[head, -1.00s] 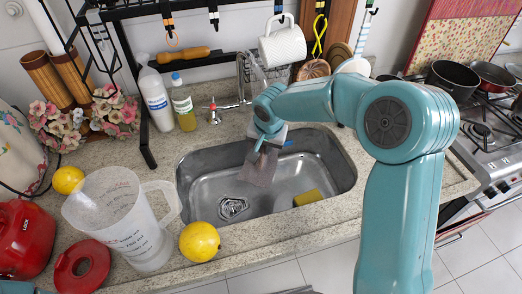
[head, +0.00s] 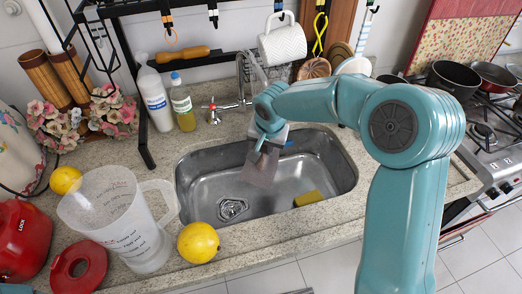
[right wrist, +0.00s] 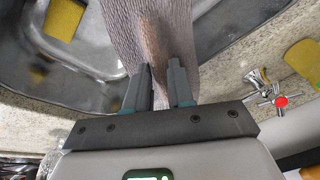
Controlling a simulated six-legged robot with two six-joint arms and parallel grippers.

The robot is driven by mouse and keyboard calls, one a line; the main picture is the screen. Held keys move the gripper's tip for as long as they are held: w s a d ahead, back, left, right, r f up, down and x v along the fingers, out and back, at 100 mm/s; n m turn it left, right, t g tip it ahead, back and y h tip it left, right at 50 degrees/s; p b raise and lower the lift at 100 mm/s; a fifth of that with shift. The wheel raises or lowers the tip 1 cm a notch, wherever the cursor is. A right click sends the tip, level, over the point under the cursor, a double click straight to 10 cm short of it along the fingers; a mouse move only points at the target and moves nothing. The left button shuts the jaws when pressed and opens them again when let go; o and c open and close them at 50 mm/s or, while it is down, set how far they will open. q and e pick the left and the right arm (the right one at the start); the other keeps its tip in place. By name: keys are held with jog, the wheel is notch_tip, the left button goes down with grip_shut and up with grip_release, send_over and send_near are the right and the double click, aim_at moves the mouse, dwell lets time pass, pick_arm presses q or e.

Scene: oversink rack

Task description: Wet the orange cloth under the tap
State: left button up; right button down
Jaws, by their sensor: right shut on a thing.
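The cloth (head: 263,167) looks greyish brown rather than orange. In the right wrist view the cloth (right wrist: 150,28) passes between and beyond the two fingers of the gripper (right wrist: 162,78). The tap (head: 241,88) stands behind the sink, with a red-topped handle (head: 212,106) to its left. The tap's handle (right wrist: 273,94) also shows at the right of the wrist view. I cannot tell whether water runs. My left gripper is not in view.
A yellow sponge (head: 308,198) lies in the sink at the front right. A clear jug (head: 140,240) and a yellow fruit (head: 198,242) stand left of the sink. Bottles (head: 183,105) stand behind it. A white mug (head: 283,44) hangs from the rack above.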

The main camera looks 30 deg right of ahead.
aim_at(271, 178)
jog(key=shift+s+a+f+b, duration=0.1)
jog(key=shift+s+a+b, duration=0.05)
jog(key=shift+s+b, duration=0.4)
jog(key=shift+s+a+f+b, duration=0.1)
jog(key=shift+s+b, duration=0.35)
jog(key=shift+s, duration=0.05)
jog(key=shift+s+a+b, duration=0.15)
jog(key=shift+s+b, duration=0.25)
jog(key=shift+s, duration=0.15)
jog(key=shift+s+a+b, duration=0.15)
jog(key=shift+s+b, duration=0.2)
jog(key=shift+s, duration=0.15)
jog(key=shift+s+a+r+b, duration=0.1)
jog(key=shift+s+b, duration=0.15)
jog(key=shift+s, duration=0.2)
jog(key=shift+s+a+r+b, duration=0.1)
jog(key=shift+s+b, duration=0.15)
jog(key=shift+s, duration=0.3)
jog(key=s+r, duration=0.1)
jog(key=s+r+p, duration=0.1)
jog(key=r, duration=0.1)
jog(key=s+r+p, duration=0.1)
jog(key=r, duration=0.1)
jog(key=shift+a, duration=0.35)
